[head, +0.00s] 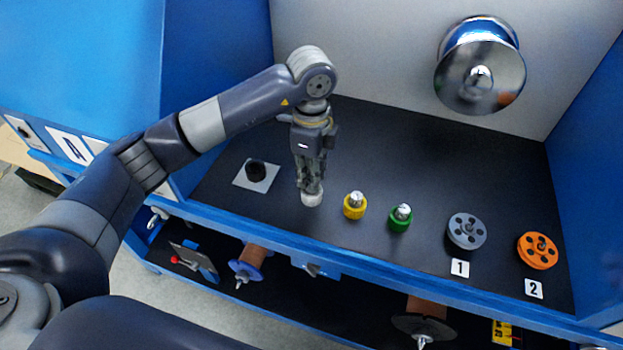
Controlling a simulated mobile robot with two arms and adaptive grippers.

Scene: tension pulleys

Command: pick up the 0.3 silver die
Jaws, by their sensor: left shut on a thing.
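My left gripper (311,186) points straight down over the black worktop (400,160), left of the yellow die. It is shut on the silver die (311,199), whose pale lower part shows below the fingertips. The fingers hide the upper part of the die. I cannot tell whether the die touches the worktop or is just above it. My right gripper is not in view.
A yellow die (355,206) and a green die (401,218) stand close on the right. Further right are a grey pulley (467,231) and an orange pulley (538,251). A black piece (256,171) sits on a white square at left. A shiny metal disc (480,77) projects from the back wall.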

